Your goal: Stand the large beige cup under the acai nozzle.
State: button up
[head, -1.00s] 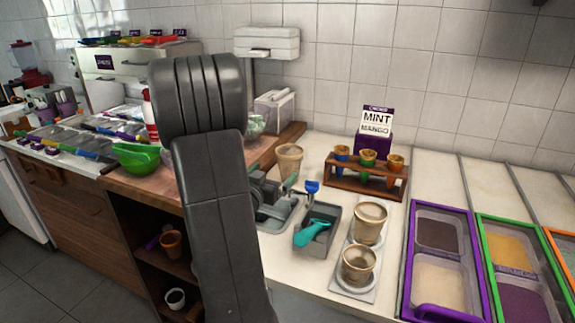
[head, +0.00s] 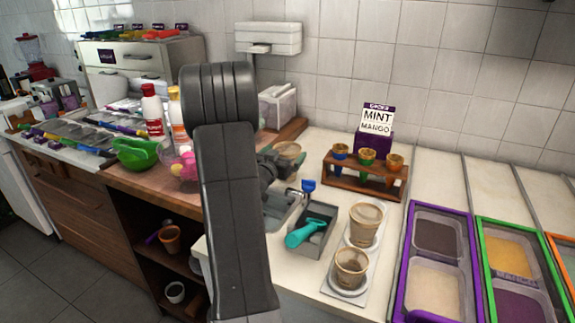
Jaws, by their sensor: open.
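A beige cup (head: 289,148) stands at the back of the white counter, just right of my arm. My gripper (head: 283,165) is dark, open and at this cup, its jaws partly hidden by my arm. I cannot tell whether the jaws touch the cup. Two more beige cups, a rear one (head: 366,222) and a front one (head: 351,268), stand on a white holder to the right. I cannot make out a nozzle marked acai. A white machine (head: 130,60) with a purple label, too small to read, stands at the back left.
A wooden rack (head: 366,178) with small filled cups stands behind the two cups. A grey tray (head: 318,222) with a teal scoop (head: 306,234) lies in front. Purple-framed bins (head: 402,290) are at right. Bottles (head: 153,112) and a green bowl (head: 137,153) are left of my arm.

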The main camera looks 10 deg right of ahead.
aim_at(288, 148)
jog(key=x, duration=0.3)
jog(key=shift+w+d, duration=0.1)
jog(key=shift+w, duration=0.3)
jog(key=c, duration=1.3)
